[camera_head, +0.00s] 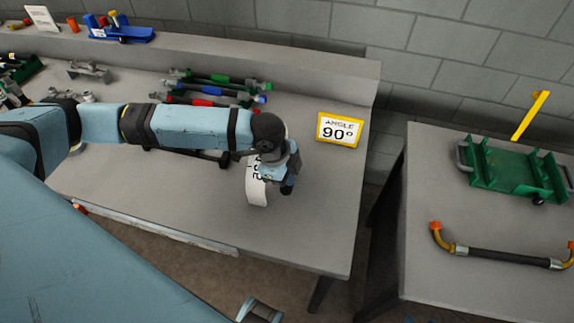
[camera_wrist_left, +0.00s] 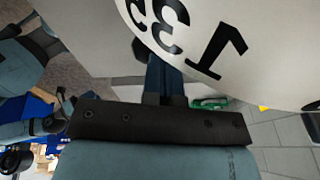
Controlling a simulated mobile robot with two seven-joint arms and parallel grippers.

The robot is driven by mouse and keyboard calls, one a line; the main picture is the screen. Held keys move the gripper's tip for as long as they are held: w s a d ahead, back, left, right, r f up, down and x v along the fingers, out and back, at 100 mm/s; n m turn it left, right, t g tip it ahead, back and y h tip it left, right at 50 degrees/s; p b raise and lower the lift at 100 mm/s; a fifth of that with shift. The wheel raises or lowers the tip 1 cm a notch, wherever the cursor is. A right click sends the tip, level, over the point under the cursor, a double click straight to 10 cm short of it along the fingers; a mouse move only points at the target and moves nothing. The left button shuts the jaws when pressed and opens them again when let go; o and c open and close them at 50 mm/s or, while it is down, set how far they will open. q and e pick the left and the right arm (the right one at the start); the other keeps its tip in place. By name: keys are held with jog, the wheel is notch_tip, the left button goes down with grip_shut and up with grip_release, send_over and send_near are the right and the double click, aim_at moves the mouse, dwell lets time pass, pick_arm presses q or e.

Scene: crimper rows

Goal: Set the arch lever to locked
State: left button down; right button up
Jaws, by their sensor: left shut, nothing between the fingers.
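My left gripper (camera_head: 287,187) is shut and empty, pointing down over the right part of the long grey bench. A white curved scale plate (camera_head: 257,192) with black numbers stands right beside it. In the left wrist view the plate (camera_wrist_left: 230,45) fills the top right, with the shut fingers (camera_wrist_left: 165,80) close to its edge. I cannot tell whether they touch it. No arch lever can be made out with certainty; my forearm and hand cover the area behind the plate. A yellow-framed sign (camera_head: 340,130) reading "ANGLE 90°" stands right of the hand.
Red, green and blue-marked tools (camera_head: 215,88) lie behind my forearm. A blue fixture (camera_head: 120,33) is on the back ledge. The bench front right is clear.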

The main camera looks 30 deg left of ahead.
aim_at(284, 189)
pick_arm(q)
jog(key=shift+s+d+f+t+p, duration=0.1)
jog(key=shift+s+f+t+p, duration=0.3)
jog(key=shift+p, duration=0.2)
jog(key=shift+s+d+f+p, duration=0.1)
jog(key=shift+s+f+p, duration=0.1)
jog(key=shift+f+p, duration=0.35)
jog(key=shift+s+f+p, duration=0.15)
jog(key=shift+f+p, duration=0.3)
jog(key=shift+f, duration=0.15)
